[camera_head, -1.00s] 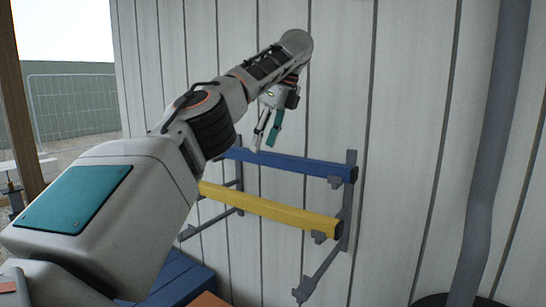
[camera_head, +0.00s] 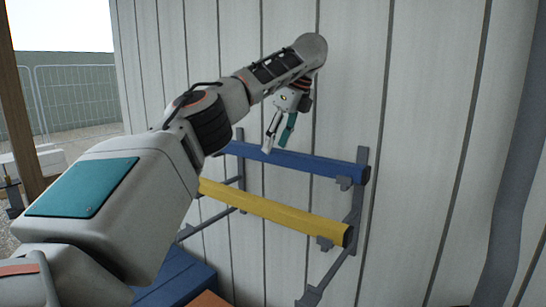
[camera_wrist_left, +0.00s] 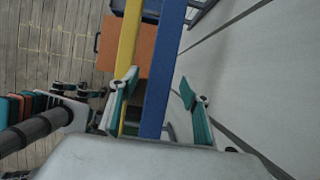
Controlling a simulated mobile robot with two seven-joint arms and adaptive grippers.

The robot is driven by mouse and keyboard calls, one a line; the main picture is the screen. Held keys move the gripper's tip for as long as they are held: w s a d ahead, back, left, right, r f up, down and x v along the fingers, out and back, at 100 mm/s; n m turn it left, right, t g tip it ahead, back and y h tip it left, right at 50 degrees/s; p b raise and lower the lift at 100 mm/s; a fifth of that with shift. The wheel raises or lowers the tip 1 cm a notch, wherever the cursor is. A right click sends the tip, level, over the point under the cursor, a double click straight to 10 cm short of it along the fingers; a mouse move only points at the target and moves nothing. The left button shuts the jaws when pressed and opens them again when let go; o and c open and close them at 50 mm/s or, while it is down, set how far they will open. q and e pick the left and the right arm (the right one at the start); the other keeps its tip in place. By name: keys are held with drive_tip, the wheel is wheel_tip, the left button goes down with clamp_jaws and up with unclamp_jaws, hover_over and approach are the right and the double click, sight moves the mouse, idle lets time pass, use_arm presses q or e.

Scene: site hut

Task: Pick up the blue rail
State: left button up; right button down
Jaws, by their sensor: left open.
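The blue rail (camera_head: 312,164) lies level on the upper brackets of a grey wall rack (camera_head: 356,200). My left gripper (camera_head: 277,146) is open and points down, its fingertips at the blue rail's height in the picture, left of the rail's middle. In the left wrist view, the blue rail (camera_wrist_left: 162,65) runs between the two spread fingers of the left gripper (camera_wrist_left: 159,85), with gaps on both sides. The gripper holds nothing. The rail's left end is hidden behind my arm in the head view. My right gripper is not in view.
A yellow rail (camera_head: 275,210) rests on the lower brackets, in front of and below the blue one. A blue box (camera_head: 178,278) and an orange surface (camera_head: 208,299) are below. The white panelled wall (camera_head: 420,100) is close behind the rack. A grey pipe (camera_head: 515,170) stands right.

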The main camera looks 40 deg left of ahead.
sight(273, 149)
use_arm(q)
drive_tip(key=x, duration=0.3)
drive_tip(key=shift+a+f, duration=0.2)
drive_tip(key=shift+a, duration=0.05)
clamp_jaws()
drive_tip(key=shift+r, duration=0.15)
